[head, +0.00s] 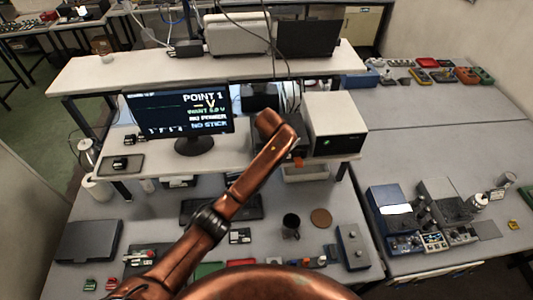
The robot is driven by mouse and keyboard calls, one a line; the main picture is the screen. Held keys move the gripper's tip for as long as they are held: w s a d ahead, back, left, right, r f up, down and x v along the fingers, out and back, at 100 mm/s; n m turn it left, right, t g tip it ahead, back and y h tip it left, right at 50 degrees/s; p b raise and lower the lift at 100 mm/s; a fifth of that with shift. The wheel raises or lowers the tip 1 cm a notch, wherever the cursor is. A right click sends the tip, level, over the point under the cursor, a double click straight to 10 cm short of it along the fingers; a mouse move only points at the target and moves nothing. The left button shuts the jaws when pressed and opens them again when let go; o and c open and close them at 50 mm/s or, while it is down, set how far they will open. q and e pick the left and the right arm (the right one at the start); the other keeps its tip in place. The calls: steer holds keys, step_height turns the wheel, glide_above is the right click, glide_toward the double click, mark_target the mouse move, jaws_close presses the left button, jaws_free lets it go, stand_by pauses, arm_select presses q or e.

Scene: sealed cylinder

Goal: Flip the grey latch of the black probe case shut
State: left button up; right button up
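A flat dark case (90,241) lies on the bench at the left and looks like the black probe case. Its lid looks down. I cannot make out a grey latch on it, so I cannot tell the latch's position. A copper-coloured arm of mine rises from the lower left across the middle of the head view and bends near the white box. No fingers of either gripper can be made out in this view.
A monitor (178,113) stands on the raised shelf, with a white instrument (336,125) to its right. A black mug (291,225) and a brown round coaster (321,218) are on the bench. A grey box with knobs (353,247) is right of them.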

stand_by(0.3)
arm_select(q)
steer(key=v, duration=0.8)
stand_by(0.3)
stand_by(0.6)
